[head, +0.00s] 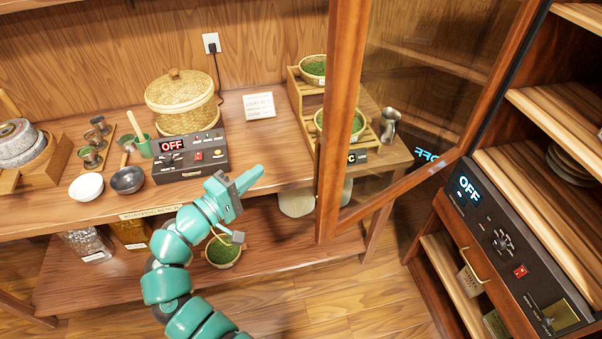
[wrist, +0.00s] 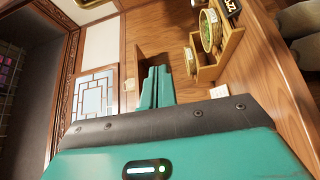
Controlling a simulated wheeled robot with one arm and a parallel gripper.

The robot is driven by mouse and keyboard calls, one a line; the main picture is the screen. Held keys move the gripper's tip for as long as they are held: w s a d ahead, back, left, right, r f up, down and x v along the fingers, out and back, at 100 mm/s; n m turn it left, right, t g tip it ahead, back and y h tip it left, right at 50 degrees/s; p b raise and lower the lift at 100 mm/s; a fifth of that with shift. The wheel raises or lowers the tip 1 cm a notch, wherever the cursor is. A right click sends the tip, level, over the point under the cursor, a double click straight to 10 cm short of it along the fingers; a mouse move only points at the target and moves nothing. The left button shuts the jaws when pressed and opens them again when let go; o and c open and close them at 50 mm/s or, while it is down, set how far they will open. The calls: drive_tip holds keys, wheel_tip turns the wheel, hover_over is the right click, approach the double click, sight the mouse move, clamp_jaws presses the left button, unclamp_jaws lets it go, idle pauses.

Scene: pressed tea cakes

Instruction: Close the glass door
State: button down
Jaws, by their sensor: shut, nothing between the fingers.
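The glass door (head: 341,110) has a reddish-brown wooden frame around a clear pane. In the head view it stands open, swung out from the tall wooden cabinet (head: 520,95) at the right, and the cabinet's shelves are exposed. Its free edge is the upright post nearest the middle of the picture. My gripper (head: 256,178) is to the left of that post, in front of the bench edge, and appears apart from the door. Its fingers are shut and empty, and they also show closed together in the wrist view (wrist: 157,86). I cannot make out the door in the wrist view.
The wooden bench (head: 270,165) holds a dark control box (head: 190,160) reading OFF, a lidded basket (head: 180,100), bowls and a tiered stand (head: 300,95). The cabinet has a panel (head: 520,245) reading OFF. Open floor (head: 370,290) lies in front.

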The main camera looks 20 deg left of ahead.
drive_tip(key=w+d+p, duration=0.2)
drive_tip(key=d+p, duration=0.1)
drive_tip(key=d, duration=0.2)
drive_tip(key=w+d+f+m+g+h+p, duration=0.1)
drive_tip(key=w+d+p, duration=0.2)
drive_tip(key=d, duration=0.2)
drive_tip(key=shift+h, duration=0.3)
drive_tip(key=shift+w, duration=0.1)
drive_tip(key=shift+d, duration=0.15)
